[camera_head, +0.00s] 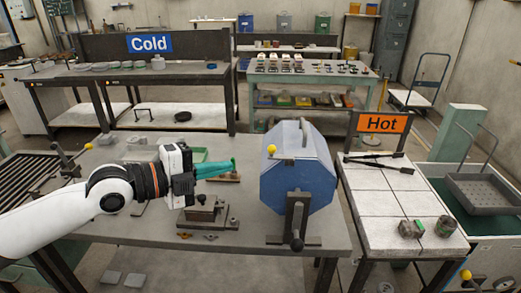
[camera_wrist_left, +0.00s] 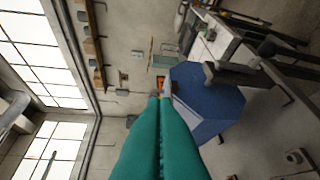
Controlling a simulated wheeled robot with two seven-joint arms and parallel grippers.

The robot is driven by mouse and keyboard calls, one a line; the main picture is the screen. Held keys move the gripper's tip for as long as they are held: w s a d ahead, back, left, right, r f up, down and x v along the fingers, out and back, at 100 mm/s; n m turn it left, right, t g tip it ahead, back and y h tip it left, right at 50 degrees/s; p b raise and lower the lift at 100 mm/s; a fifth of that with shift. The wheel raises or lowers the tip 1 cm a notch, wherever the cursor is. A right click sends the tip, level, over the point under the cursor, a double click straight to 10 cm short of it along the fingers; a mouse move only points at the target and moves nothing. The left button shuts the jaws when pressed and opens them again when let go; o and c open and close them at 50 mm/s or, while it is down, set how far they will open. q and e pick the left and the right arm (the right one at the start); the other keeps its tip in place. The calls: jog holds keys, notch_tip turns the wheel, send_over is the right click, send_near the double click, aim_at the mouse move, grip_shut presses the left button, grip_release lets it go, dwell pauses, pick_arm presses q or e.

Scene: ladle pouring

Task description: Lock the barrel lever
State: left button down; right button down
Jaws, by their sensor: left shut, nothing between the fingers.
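The blue many-sided barrel (camera_head: 312,178) sits in a dark stand on the grey workbench, right of the middle. A yellow ball knob (camera_head: 272,149) shows at its upper left; it looks like the end of a lever, but its arm is hard to make out. In the left wrist view the closed fingers (camera_wrist_left: 160,98) point just left of the barrel (camera_wrist_left: 222,100). My right gripper is not in view.
A dark metal fixture (camera_head: 205,212) stands on the bench below my left gripper. A white-topped table (camera_head: 385,190) with tongs and an orange Hot sign (camera_head: 383,123) stands to the right. The bench front is mostly clear.

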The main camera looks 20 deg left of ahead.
pick_arm(q)
jog(key=w+a+p+x, duration=0.1)
jog(key=p+x, duration=0.4)
jog(key=x, duration=0.6)
jog(key=shift+w+a, duration=0.25)
jog(key=shift+w, duration=0.15)
jog(key=shift+f, duration=0.2)
